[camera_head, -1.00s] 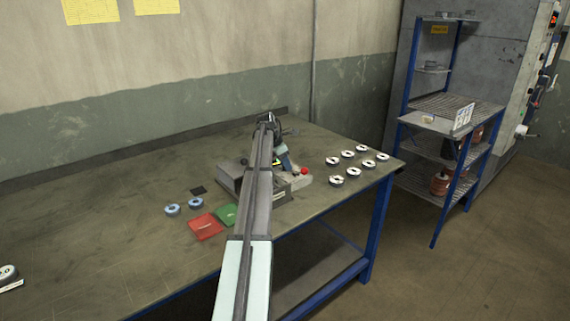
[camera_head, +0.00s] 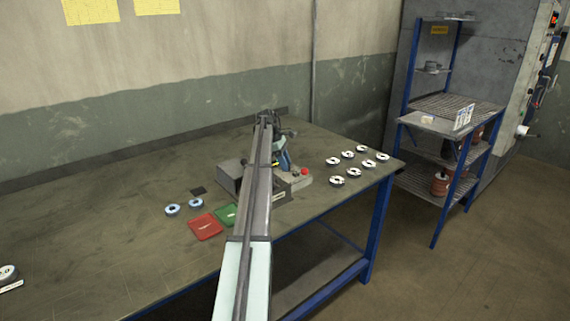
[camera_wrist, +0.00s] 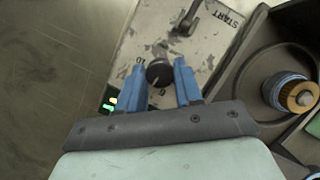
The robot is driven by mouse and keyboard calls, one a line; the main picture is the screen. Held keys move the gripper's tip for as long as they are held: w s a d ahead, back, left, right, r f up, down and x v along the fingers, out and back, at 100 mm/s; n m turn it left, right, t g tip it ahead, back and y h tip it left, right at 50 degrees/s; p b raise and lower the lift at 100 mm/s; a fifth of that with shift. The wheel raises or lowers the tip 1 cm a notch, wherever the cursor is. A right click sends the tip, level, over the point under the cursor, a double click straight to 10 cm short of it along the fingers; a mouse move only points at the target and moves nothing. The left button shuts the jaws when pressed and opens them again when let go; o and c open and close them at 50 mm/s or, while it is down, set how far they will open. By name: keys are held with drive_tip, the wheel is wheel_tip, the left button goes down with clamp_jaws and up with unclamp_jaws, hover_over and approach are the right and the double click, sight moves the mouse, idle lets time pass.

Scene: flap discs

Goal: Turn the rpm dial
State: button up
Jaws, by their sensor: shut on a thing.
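The rpm dial (camera_wrist: 159,72) is a round black knob with a pale pointer line on the worn grey machine panel (camera_wrist: 160,22). In the wrist view my gripper (camera_wrist: 159,69) has its blue fingers on both sides of the dial and is shut on it. Marks, partly hidden, show around the knob. In the head view my gripper (camera_head: 285,160) is over the grey machine (camera_head: 228,177) on the bench. My arm hides much of the machine, and the dial cannot be made out there.
A lever (camera_wrist: 187,18) stands by the START label, beyond the dial. A red button (camera_head: 304,171) is at the machine's right end. Several flap discs (camera_head: 352,172) lie right of it. Red (camera_head: 205,227) and green (camera_head: 226,215) mats and two blue-rimmed discs (camera_head: 172,209) lie left.

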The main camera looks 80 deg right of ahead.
drive_tip(key=m, duration=0.2)
drive_tip(key=m+y, duration=0.1)
drive_tip(key=shift+d+m, duration=0.2)
drive_tip(key=shift+m, duration=0.2)
drive_tip(key=shift+s+m+t+y, duration=0.1)
drive_tip(key=shift+m+t+y, duration=0.55)
drive_tip(key=shift+m, duration=1.05)
drive_tip(key=shift+y, duration=0.25)
drive_tip(key=o, duration=1)
drive_tip(key=shift+r, duration=0.1)
drive_tip(key=shift+w+d+r, duration=0.2)
drive_tip(key=shift+d+r, duration=0.05)
drive_tip(key=shift+r, duration=0.25)
drive_tip(key=w+d, duration=0.8)
drive_tip(key=shift+w+d+f, duration=0.1)
drive_tip(key=shift+w+d, duration=0.1)
